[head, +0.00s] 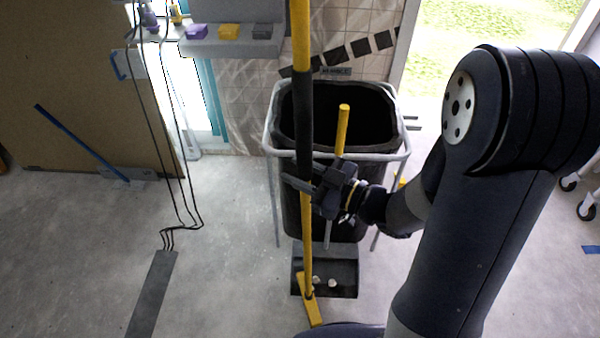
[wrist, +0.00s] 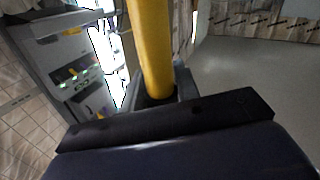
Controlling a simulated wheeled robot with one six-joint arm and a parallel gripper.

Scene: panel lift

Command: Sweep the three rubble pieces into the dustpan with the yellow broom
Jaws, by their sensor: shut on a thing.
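The yellow broom (head: 306,225) stands nearly upright, with a black sleeve on its pole. My gripper (head: 304,184) is shut on the pole just below the sleeve. In the wrist view the yellow pole (wrist: 152,45) rises from between the jaws (wrist: 160,98). The broom's yellow head (head: 310,302) is low, at the front left edge of the dustpan. The black dustpan (head: 346,266) lies on the floor, its yellow-topped handle (head: 342,128) upright. Two pale rubble pieces, one (head: 316,281) beside the other (head: 332,283), show over the dustpan's dark floor. I cannot see a third piece.
A black bin (head: 290,215) in a grey frame stands right behind the dustpan. A dark floor strip (head: 152,295) with cables lies at left. The floor between is clear.

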